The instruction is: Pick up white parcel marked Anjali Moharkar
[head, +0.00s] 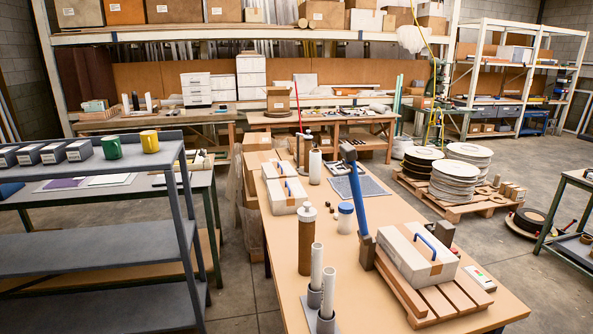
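Several white parcels lie on the long tan table (385,205). The nearest white parcel (412,262) has a tan tape band and a blue handle on top, and rests on a slatted wooden stand (440,305) at the table's near right. A second white parcel (284,203), also with a blue handle, lies farther back at the table's left edge. A third pale parcel (272,170) lies just behind it. No name is readable on any of them, so I cannot tell which is marked Anjali Moharkar. My gripper is not in view.
A blue-handled upright tool (358,200) stands close left of the nearest parcel. A brown cylinder (306,240) and white tubes (328,290) stand on the table's near left. A grey shelf unit (95,245) with mugs is at left. Pallets with reels (455,180) stand at right.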

